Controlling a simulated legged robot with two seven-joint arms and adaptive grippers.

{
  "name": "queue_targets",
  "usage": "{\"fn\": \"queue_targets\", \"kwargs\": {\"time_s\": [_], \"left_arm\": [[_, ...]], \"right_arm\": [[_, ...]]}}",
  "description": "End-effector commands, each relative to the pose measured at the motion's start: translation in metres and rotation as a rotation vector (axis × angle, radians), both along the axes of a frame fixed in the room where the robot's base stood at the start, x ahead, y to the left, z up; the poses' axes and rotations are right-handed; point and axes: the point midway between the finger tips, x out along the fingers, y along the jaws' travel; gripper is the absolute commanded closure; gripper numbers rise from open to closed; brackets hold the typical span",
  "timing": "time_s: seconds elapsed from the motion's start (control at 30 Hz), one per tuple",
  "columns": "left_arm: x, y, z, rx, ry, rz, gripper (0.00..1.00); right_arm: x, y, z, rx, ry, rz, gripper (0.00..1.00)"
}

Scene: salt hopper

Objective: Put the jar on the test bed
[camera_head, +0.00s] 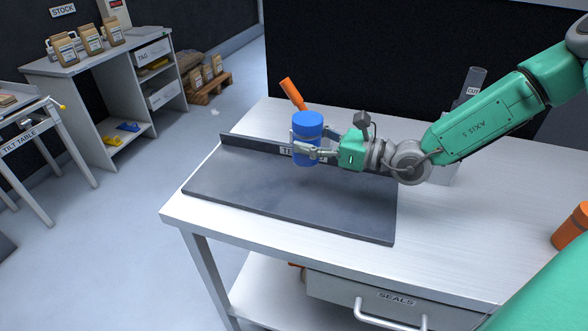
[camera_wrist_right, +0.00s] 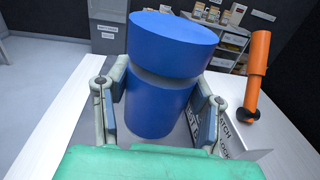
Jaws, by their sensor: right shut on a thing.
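The blue jar (camera_head: 308,122) with a blue lid is held between the fingers of my right gripper (camera_head: 306,151). In the right wrist view the jar (camera_wrist_right: 160,100) stands between both fingers (camera_wrist_right: 160,115), tilted slightly in the picture. The test bed is the dark grey slab (camera_head: 290,200) on the white table, with a raised back edge whose label is partly hidden by the gripper. The jar is over the back part of the slab. I cannot tell whether its base touches the slab. My left gripper is not in view.
An orange-handled tool (camera_head: 293,94) stands behind the slab, close to the jar; it also shows in the right wrist view (camera_wrist_right: 257,65). A grey cylinder marked CUT (camera_head: 473,82) stands behind my arm. An orange container (camera_head: 573,226) is at the right. The slab's front is clear.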

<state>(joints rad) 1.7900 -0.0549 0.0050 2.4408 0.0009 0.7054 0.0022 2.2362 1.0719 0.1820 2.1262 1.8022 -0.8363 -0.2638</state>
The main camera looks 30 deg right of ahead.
Motion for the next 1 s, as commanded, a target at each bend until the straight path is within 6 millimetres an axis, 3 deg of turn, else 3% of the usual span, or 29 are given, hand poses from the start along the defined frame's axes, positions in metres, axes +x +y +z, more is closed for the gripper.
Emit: {"fn": "queue_targets", "kwargs": {"time_s": [0.1,0.27,0.5,0.77,0.8,0.83,1.0], "left_arm": [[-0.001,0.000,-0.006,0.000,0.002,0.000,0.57],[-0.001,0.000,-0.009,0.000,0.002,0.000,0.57],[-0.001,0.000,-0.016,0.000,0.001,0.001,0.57],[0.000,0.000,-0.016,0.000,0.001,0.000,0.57],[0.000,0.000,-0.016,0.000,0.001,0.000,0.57],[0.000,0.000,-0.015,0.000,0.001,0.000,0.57],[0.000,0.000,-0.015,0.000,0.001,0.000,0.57]], "right_arm": [[0.001,0.004,-0.024,-0.005,0.005,0.003,0.94],[0.003,0.006,-0.037,-0.005,0.004,0.003,0.94],[0.002,0.001,-0.073,-0.002,0.005,0.004,0.94],[0.002,0.001,-0.076,0.000,0.001,0.002,0.94],[0.002,0.001,-0.076,0.000,0.002,0.002,0.45],[0.002,0.001,-0.076,-0.001,0.003,0.002,0.35],[0.002,0.004,-0.075,-0.004,0.004,0.003,0.32]]}}
